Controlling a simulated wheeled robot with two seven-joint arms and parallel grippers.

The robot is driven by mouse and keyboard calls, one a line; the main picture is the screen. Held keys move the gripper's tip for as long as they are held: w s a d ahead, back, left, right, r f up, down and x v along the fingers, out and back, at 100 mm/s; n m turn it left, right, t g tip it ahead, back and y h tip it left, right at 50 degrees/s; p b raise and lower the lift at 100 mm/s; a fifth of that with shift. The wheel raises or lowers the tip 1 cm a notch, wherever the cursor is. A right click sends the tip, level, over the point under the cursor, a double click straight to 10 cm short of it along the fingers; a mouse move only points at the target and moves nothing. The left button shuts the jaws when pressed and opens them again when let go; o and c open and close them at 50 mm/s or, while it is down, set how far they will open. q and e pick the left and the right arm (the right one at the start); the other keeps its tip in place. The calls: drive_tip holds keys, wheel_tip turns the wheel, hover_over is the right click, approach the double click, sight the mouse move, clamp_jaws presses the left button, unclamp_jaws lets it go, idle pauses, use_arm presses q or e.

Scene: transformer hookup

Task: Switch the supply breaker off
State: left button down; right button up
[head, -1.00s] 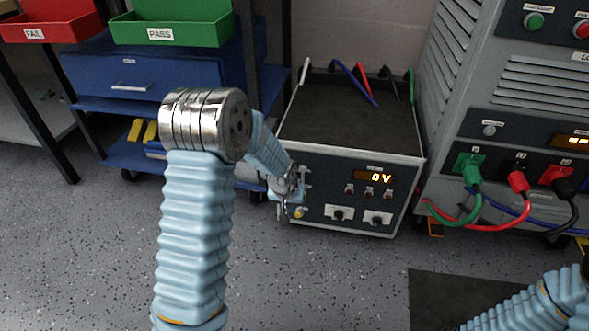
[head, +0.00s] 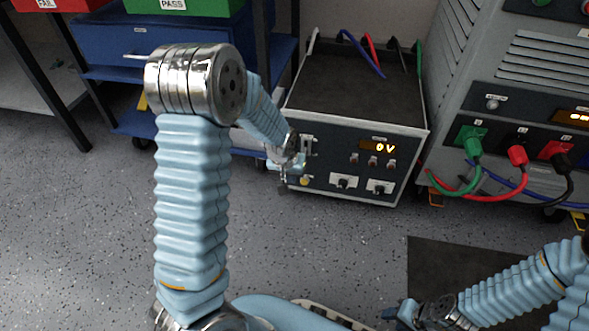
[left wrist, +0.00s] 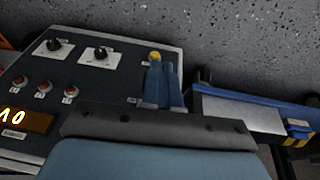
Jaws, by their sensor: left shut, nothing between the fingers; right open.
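The supply box (head: 355,120) stands on the floor with its display (head: 378,147) reading 0 V. My left gripper (head: 284,166) is shut and empty at the panel's left edge, just below and left of that fitting. The left wrist view shows its closed blue fingers (left wrist: 161,85) close to a yellow button (left wrist: 155,57); the breaker is hidden there. Whether the fingers touch the panel I cannot tell. My right gripper (head: 400,313) is open and empty, low over the floor.
A large grey cabinet (head: 480,110) with green, red and black plugs stands right of the box. A blue shelf unit (head: 110,50) with red and green bins is behind on the left. A dark mat (head: 440,262) lies in front; the speckled floor is otherwise clear.

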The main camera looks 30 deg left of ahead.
use_arm(q)
drive_tip(key=s+d+r+p, duration=0.1)
drive_tip(key=s+r, duration=0.1)
drive_tip(key=s, duration=0.4)
drive_tip(key=shift+s, duration=0.4)
drive_tip(key=shift+r, duration=0.1)
